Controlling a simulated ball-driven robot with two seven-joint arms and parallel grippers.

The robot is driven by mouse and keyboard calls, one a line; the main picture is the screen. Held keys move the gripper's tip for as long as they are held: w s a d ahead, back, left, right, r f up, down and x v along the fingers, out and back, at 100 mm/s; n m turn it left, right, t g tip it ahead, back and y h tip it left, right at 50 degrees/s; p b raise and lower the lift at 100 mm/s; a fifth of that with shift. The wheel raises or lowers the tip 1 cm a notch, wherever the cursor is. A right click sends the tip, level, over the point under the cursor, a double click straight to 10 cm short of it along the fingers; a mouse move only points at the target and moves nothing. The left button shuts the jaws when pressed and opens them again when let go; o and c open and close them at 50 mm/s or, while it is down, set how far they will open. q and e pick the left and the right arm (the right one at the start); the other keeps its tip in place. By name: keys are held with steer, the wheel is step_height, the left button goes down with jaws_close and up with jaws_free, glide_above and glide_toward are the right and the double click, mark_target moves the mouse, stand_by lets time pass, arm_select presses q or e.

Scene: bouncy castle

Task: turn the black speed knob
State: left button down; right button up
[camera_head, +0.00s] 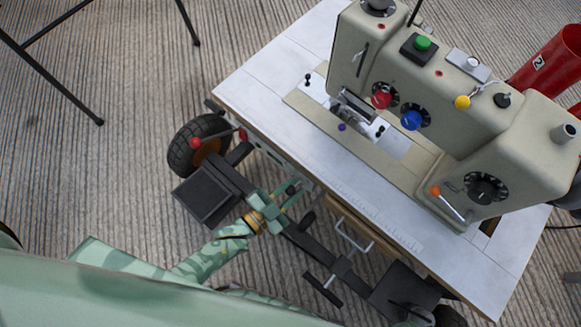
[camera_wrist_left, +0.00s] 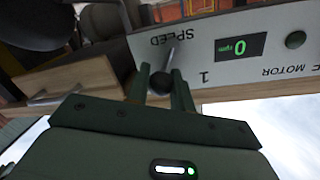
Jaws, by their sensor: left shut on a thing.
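The black speed knob (camera_wrist_left: 161,83) is a dark round ball below a panel marked SPEED, which appears upside down in the left wrist view. My left gripper (camera_wrist_left: 161,90) has one finger on each side of the knob and is shut on it. In the head view the left gripper (camera_head: 283,200) reaches up to the front edge of the sewing machine table, with the dark knob (camera_head: 291,189) at its fingers. The control panel (camera_wrist_left: 270,65) has a green display (camera_wrist_left: 240,47) reading 0 rpm.
The cream sewing machine (camera_head: 440,100) stands on the white table (camera_head: 260,90), with red, blue and yellow knobs. Under the front edge are a wheel (camera_head: 195,146), a dark pedal frame (camera_head: 335,262) and a wooden drawer with a metal handle (camera_head: 355,237).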

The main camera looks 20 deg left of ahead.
arm_select(q)
steer(key=shift+f, duration=0.1)
arm_select(e)
steer(key=shift+f, duration=0.1)
arm_select(q)
steer(key=c, duration=1.3)
jaws_free()
steer(key=shift+o, duration=0.2)
arm_select(e)
steer(key=shift+s, duration=0.1)
steer(key=shift+d, duration=0.1)
arm_select(q)
steer(key=shift+s, duration=0.1)
steer(key=shift+s+a, duration=0.25)
steer(key=shift+s, duration=0.05)
steer(key=p+v, duration=0.3)
steer(key=v, duration=1.2)
steer(key=shift+s, duration=0.25)
arm_select(e)
steer(key=s+d+f+n+g+h, duration=0.1)
steer(key=s+d+g, duration=0.1)
steer(key=s+d, duration=0.2)
steer(key=shift+s+d+h, duration=0.35)
steer(key=shift+d+h, duration=0.05)
